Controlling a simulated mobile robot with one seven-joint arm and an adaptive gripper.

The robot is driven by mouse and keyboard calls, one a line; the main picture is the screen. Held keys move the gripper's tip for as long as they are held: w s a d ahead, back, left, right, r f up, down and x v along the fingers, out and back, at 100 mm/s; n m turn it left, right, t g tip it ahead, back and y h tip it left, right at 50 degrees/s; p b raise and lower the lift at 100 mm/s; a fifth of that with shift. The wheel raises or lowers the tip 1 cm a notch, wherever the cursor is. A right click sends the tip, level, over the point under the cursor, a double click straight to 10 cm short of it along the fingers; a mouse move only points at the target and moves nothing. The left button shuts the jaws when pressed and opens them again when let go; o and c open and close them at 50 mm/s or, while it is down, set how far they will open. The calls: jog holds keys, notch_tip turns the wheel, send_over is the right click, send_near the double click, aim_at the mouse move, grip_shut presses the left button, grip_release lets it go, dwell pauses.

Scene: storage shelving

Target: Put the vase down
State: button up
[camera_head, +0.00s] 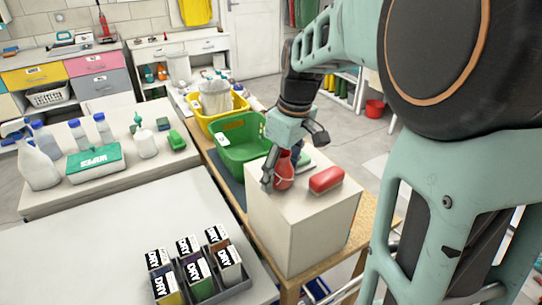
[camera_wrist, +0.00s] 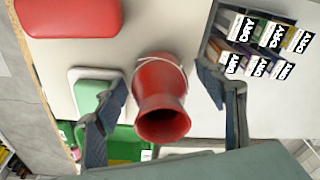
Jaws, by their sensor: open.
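The vase is red with a light string around its neck. In the head view the vase (camera_head: 284,172) is upright on top of a white box (camera_head: 290,235). In the wrist view the vase (camera_wrist: 160,98) sits between the two fingers, its dark mouth facing the camera. My gripper (camera_head: 288,168) is open around the vase. In the wrist view my gripper (camera_wrist: 165,105) shows a clear gap between each finger and the vase. The vase's base is partly hidden by its own body.
A red rounded block (camera_head: 326,179) and a green-topped white item (camera_head: 306,160) lie on the box beside the vase. A green basket (camera_head: 240,145) stands behind it. A grey tray of DRY boxes (camera_head: 232,289) is at the front left. The box's near top is clear.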

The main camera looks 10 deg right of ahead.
jog(key=shift+c, duration=0.3)
jog(key=c, duration=1.5)
jog(key=shift+r, duration=0.15)
